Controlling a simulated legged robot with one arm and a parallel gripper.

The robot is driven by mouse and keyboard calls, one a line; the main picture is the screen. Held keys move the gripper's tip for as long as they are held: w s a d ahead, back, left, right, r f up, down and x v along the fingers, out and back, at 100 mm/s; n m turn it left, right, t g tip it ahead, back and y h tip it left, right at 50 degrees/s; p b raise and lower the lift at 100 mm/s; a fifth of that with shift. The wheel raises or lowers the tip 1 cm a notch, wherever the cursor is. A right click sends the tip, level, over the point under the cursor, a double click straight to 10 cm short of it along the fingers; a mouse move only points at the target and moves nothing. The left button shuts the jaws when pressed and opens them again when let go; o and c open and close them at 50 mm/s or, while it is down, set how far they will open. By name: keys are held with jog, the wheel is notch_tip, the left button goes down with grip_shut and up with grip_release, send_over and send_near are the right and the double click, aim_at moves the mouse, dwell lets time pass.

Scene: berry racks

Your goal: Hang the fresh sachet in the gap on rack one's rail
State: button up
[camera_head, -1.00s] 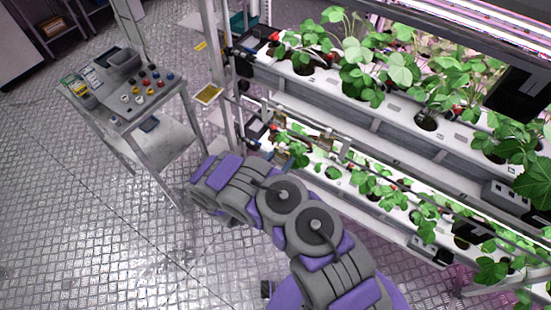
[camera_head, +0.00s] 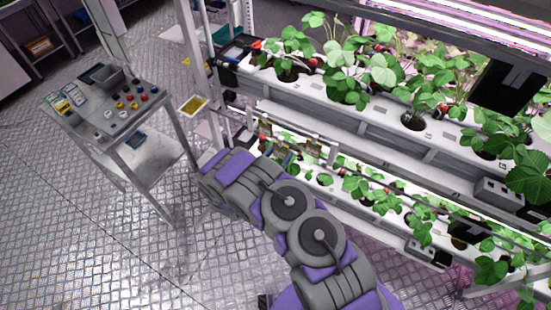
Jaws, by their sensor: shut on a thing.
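The lower tier of the plant rack carries a thin rail (camera_head: 385,182) along its front. Small tan, sachet-like pieces hang near its left end, one at the left (camera_head: 265,126) and one farther right (camera_head: 312,148). They are too small to tell which is fresh or where the gap lies. My purple and grey arm crosses the lower middle of the view, its far end bent toward the rack's left end.
A metal cart (camera_head: 150,115) stands at the left with a grey bin (camera_head: 110,76), packets (camera_head: 72,96) and coloured round items on top. A yellow card (camera_head: 193,105) is by the rack's left post. The upper planter (camera_head: 340,105) overhangs the lower tier. Open floor lies at lower left.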

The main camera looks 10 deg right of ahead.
jog(key=shift+w+d, duration=0.1)
jog(key=shift+w, duration=0.2)
jog(key=shift+w+a+f+b, duration=0.1)
jog(key=shift+w+a+b, duration=0.2)
jog(key=shift+w, duration=0.4)
jog(key=shift+w+d, duration=0.15)
jog(key=shift+w, duration=0.1)
jog(key=b+x, duration=0.1)
jog(key=x, duration=0.5)
jog(key=shift+s+d+f+b, duration=0.2)
jog(key=shift+d+f+b, duration=0.1)
jog(key=shift+d+b, duration=0.15)
jog(key=o, duration=0.6)
jog(key=shift+a, duration=0.25)
jog(key=shift+c, duration=0.2)
jog(key=o, duration=0.3)
jog(key=shift+d, duration=0.15)
